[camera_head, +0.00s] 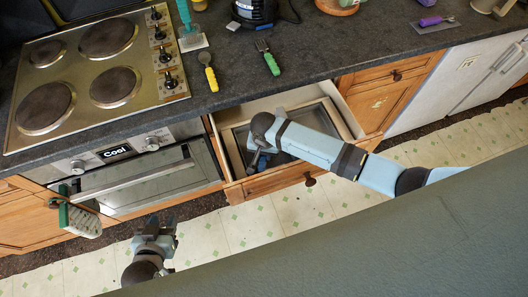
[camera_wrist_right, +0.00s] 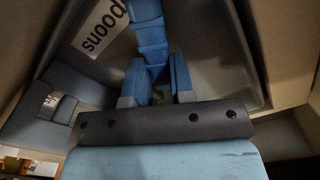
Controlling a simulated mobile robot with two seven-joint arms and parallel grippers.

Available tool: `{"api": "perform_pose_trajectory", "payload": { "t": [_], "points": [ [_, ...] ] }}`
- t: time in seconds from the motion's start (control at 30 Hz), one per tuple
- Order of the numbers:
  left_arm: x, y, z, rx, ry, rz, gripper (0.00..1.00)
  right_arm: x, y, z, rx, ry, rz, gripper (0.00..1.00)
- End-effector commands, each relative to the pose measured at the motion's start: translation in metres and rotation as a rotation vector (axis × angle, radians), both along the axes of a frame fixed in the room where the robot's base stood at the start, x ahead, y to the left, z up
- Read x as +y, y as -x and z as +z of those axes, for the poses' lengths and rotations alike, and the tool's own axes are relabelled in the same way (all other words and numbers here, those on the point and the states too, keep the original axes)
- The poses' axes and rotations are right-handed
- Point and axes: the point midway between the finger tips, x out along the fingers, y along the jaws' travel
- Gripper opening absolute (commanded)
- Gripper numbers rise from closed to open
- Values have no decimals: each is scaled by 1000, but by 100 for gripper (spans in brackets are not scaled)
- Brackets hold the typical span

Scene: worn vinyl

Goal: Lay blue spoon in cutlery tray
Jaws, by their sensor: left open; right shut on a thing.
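The cutlery tray (camera_head: 234,150) is grey and sits in the open drawer (camera_head: 350,122) below the counter. My right gripper (camera_head: 260,158) reaches down into it at its left part, with my arm covering much of the tray. In the right wrist view the gripper (camera_wrist_right: 155,88) is shut on the blue spoon (camera_wrist_right: 147,32), whose blue handle stands up between the fingers. The tray floor (camera_wrist_right: 208,62) and a white label reading "spoons" (camera_wrist_right: 97,28) show behind it. The spoon's bowl is hidden. My left gripper (camera_head: 157,235) is open and empty over the floor, in front of the oven.
A yellow spoon (camera_head: 208,72), a green fork (camera_head: 268,58) and a purple-handled tool (camera_head: 434,21) lie on the counter. The hob (camera_head: 85,70) is at left. The floor between is clear.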

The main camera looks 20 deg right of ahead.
Motion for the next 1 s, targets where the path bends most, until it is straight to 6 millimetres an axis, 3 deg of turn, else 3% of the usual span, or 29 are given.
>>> {"api": "perform_pose_trajectory", "payload": {
  "t": [0.47,0.5,0.6,1.0],
  "points": [
    [2,1,-4,1,-2,5,43,0,0,-2,0,0,0,0],
    [2,1,-4,1,-2,5,43,0,0,-2,0,0,0,27],
    [3,1,-4,1,-2,5,43,0,0,-3,0,0,0,50],
    [3,1,-5,3,-3,5,43,0,0,5,0,-1,0,52]
  ]
}}
